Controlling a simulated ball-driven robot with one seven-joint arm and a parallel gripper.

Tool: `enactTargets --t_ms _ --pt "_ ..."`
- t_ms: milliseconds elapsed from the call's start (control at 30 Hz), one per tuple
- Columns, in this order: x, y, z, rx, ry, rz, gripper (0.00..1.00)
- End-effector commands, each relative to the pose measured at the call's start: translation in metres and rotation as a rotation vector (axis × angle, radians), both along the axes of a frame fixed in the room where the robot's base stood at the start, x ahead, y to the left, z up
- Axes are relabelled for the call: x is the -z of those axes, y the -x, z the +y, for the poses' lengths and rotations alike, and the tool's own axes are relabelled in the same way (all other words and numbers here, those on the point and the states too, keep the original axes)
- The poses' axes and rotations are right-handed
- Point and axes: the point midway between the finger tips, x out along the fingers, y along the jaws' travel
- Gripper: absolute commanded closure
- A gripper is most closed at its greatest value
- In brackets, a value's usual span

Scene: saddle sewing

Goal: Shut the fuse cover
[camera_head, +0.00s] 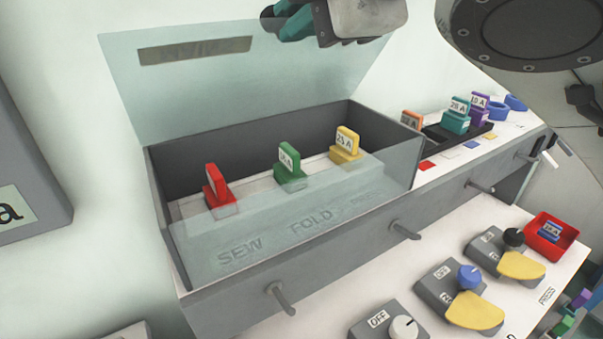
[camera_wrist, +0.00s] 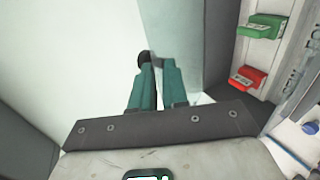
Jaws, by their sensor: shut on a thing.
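The fuse cover (camera_head: 235,85) is a clear greenish panel with a dark label strip. It stands raised at the back of the grey fuse box (camera_head: 290,262), which is open at the top. A red fuse (camera_head: 214,183), a green fuse (camera_head: 288,160) and a yellow fuse (camera_head: 346,142) stand inside. My gripper (camera_head: 288,22) is at the upper edge of the cover, with its teal fingers shut on it. In the wrist view the fingers (camera_wrist: 155,80) close at the edge of the clear cover (camera_wrist: 187,35). The exact contact is partly hidden.
A dark tray (camera_head: 445,138) with several fuses stands right of the box. Hooks stick out along the front. Below are knobs, yellow levers and a red bin (camera_head: 558,240) holding a blue fuse. A grey panel (camera_head: 30,130) is on the left wall.

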Motion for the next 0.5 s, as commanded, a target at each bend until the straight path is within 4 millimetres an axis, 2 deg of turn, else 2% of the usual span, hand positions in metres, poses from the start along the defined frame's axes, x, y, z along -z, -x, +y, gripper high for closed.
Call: enactTargets --t_ms 33,500 --pt "0.0059 0.0006 0.0 -0.001 -0.001 -0.001 1.0" --pt "0.0127 0.0077 -0.0049 -0.001 -0.035 -0.049 1.0"
